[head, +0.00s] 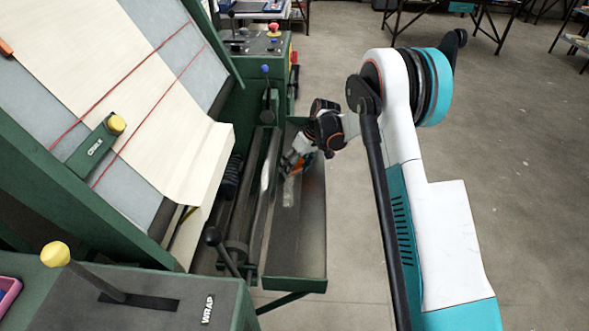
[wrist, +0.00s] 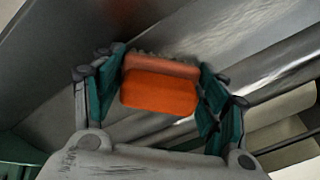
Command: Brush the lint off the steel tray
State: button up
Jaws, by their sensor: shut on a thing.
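The steel tray (head: 312,225) is a long grey trough along the right side of the green machine. My gripper (head: 293,162) is over its upper half in the head view. In the wrist view my gripper (wrist: 160,64) is shut on an orange brush (wrist: 158,93), its fingers on both sides of the block. The brush's pale bristles point away from me toward the grey metal. Whether they touch the tray is not clear. A pale, blurred patch (head: 289,192) lies on the tray just below the brush; I cannot tell if it is lint or shine.
Rollers (head: 241,215) run beside the tray's left side, with cream cloth (head: 185,150) sloping above them. A black-knobbed lever (head: 213,236) stands near the tray's lower left. A WRAP panel (head: 150,305) is at the front.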

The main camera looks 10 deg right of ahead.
aim_at(287, 208)
jog(key=shift+w+d, duration=0.25)
jog(key=shift+w, duration=1.05)
jog(key=shift+s+a, duration=0.6)
jog(key=shift+s, duration=2.45)
jog(key=shift+s+a, duration=0.6)
jog(key=shift+s, duration=2.5)
jog(key=shift+s+a, duration=0.6)
jog(key=shift+s, duration=2.45)
jog(key=shift+p+v, duration=1.45)
jog(key=shift+v, duration=1.5)
jog(key=p+v, duration=0.1)
jog(key=v, duration=0.2)
jog(key=shift+p, duration=0.3)
jog(key=shift+f, duration=0.1)
